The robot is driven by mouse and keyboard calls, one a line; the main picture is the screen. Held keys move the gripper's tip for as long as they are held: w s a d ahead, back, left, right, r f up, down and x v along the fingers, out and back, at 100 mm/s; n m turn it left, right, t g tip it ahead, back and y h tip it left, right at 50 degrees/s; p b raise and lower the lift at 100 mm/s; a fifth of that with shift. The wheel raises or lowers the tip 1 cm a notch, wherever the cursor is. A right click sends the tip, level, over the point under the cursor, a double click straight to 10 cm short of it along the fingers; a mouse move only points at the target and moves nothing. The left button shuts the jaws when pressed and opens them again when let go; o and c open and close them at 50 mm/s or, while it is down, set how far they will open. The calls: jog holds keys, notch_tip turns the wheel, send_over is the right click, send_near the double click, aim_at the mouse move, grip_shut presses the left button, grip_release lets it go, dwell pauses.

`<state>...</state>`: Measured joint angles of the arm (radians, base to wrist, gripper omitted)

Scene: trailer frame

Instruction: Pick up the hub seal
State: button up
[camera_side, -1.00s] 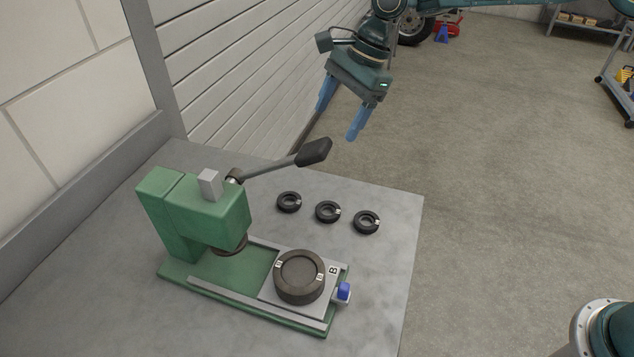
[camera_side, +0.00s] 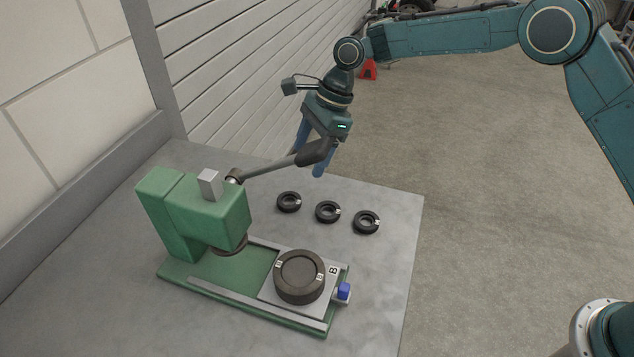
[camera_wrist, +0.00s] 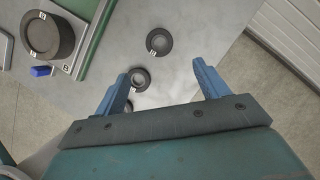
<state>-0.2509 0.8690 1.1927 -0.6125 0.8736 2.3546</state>
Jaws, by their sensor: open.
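Three black ring seals lie flat in a row on the grey table: a left one (camera_side: 289,202), a middle one (camera_side: 328,212) and a right one (camera_side: 367,222). They look alike, each with a small pale mark; I cannot tell which is the hub seal. My gripper (camera_side: 306,163) is open and empty, above the table behind the row, with the press lever partly in front of it. In the wrist view, my gripper (camera_wrist: 160,72) frames one seal (camera_wrist: 139,79) near its left finger. Another seal (camera_wrist: 158,42) lies farther up; a third is mostly hidden by the left finger.
A green press (camera_side: 205,215) stands on the table (camera_side: 385,285), its lever (camera_side: 275,166) reaching toward my gripper. A dark round part (camera_side: 299,276) sits on the press's plate marked B, beside a blue knob (camera_side: 344,291). A panelled wall (camera_side: 240,80) rises behind.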

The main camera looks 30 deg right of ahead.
send_over(293, 192)
jog(key=s+d, duration=0.2)
jog(key=f, duration=0.5)
jog(key=shift+w+a+f, duration=0.1)
jog(key=shift+w+a, duration=0.05)
jog(key=shift+w, duration=0.05)
jog(key=shift+x, duration=2.6)
jog(key=shift+a, duration=0.1)
jog(key=c, duration=1)
